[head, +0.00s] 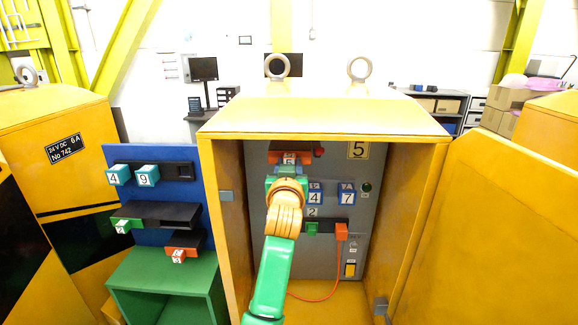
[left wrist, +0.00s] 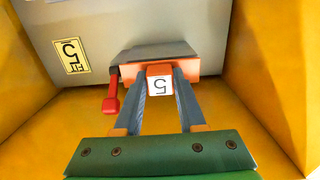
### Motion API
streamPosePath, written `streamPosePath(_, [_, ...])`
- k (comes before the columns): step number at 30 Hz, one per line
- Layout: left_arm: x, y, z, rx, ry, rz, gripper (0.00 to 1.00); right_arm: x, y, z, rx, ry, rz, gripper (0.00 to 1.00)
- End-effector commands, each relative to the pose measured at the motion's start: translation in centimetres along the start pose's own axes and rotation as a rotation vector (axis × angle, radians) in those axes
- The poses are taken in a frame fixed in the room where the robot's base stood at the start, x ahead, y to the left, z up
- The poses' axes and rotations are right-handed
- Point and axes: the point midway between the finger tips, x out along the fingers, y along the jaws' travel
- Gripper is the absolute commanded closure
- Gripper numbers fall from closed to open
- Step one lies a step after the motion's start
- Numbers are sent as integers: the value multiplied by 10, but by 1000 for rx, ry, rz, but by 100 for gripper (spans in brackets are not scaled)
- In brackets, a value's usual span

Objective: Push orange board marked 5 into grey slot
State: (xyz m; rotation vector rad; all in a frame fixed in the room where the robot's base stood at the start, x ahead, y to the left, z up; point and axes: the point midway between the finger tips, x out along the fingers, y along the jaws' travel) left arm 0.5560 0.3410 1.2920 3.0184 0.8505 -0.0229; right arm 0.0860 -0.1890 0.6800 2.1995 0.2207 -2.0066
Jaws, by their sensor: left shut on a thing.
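The orange board marked 5 (head: 290,157) is at the upper part of the grey panel inside the open yellow cabinet. In the left wrist view, the orange board (left wrist: 188,66) shows its white "5" face upside down and lies against a grey slot housing (left wrist: 158,50). How deep the board sits in the slot I cannot tell. My left gripper (head: 287,174) is in front of the panel, reaching in from below. In the left wrist view, its fingers (left wrist: 162,78) are shut on the board's numbered block. My right gripper is not in view.
A red lever (left wrist: 111,95) hangs beside the board. Yellow cabinet walls flank the arm. A blue rack (head: 190,220) with other numbered boards stands left.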

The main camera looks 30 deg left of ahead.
Motion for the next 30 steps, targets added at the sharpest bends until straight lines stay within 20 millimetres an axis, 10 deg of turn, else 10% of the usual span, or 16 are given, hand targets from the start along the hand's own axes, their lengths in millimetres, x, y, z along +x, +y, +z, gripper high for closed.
streamPosePath(30, [12,0,-1,-1,2,-1,100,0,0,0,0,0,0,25])
